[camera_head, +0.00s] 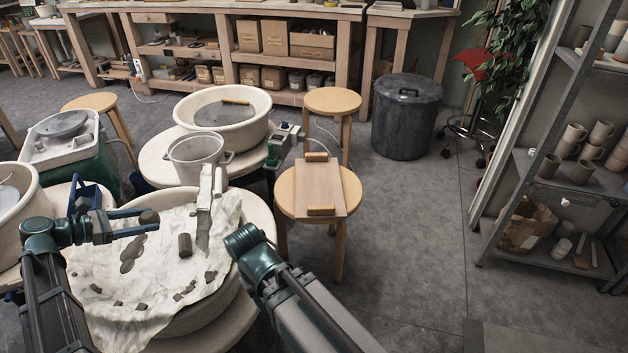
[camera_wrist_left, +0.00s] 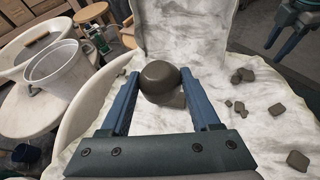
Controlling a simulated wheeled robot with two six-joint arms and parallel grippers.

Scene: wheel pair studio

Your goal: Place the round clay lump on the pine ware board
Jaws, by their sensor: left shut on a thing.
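The round clay lump (camera_head: 149,216) is a small dark grey-brown ball. My left gripper (camera_head: 140,228) is shut on it above the cloth-covered wheel basin. In the left wrist view the lump (camera_wrist_left: 160,78) sits between the tips of the two blue fingers (camera_wrist_left: 160,92). The pine ware board (camera_head: 319,186) lies on a round wooden stool to the right, with a wooden batten at each end. Its top is bare between them.
A white cloth (camera_head: 100,265) with clay scraps covers the near basin. A white bucket (camera_head: 195,158) and a large basin (camera_head: 222,108) stand behind it. A control box (camera_head: 284,142) is beside the board's stool (camera_head: 284,202).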

